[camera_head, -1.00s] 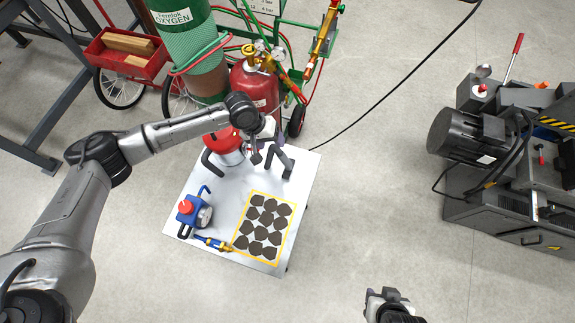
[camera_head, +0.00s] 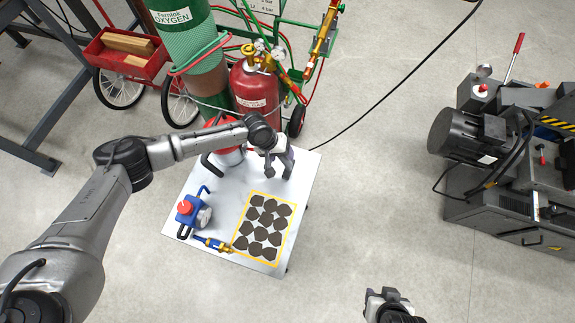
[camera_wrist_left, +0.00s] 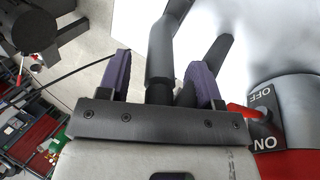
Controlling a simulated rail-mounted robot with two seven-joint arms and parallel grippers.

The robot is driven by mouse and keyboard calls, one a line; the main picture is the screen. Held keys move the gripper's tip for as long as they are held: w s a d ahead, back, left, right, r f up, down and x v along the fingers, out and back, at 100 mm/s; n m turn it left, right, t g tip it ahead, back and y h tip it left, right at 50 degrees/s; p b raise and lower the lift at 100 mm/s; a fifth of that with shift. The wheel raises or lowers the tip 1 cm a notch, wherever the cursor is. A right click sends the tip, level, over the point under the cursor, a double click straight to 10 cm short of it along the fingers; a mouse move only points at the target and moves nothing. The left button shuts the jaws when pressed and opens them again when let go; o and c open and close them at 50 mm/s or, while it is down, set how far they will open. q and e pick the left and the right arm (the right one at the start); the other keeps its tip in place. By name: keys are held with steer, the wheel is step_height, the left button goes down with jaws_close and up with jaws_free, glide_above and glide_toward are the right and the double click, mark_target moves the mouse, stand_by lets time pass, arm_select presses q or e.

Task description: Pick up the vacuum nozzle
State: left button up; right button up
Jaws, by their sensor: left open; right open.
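The vacuum nozzle (camera_head: 288,170), a dark bent tube, stands near the top right of the white table (camera_head: 225,205). My left gripper (camera_head: 274,158) is over it and hides part of it. In the left wrist view the black nozzle tube (camera_wrist_left: 162,65) runs between the two purple-padded fingers of my open left gripper (camera_wrist_left: 160,60), with gaps on both sides. A second dark branch of it shows beside the right finger. The red vacuum body (camera_wrist_left: 285,115) with an ON/OFF switch is just to the right. My right gripper (camera_head: 388,294) is open and empty, low in the head view.
The table also carries a blue device with a red knob (camera_head: 188,209), a blue and yellow torch-like tool (camera_head: 212,243) and a yellow-framed panel of dark pieces (camera_head: 263,225). A gas-cylinder cart (camera_head: 255,85) stands close behind. Open floor lies right, before a grey machine (camera_head: 500,170).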

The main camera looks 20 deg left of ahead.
arm_select(q)
jaws_close()
stand_by(0.5)
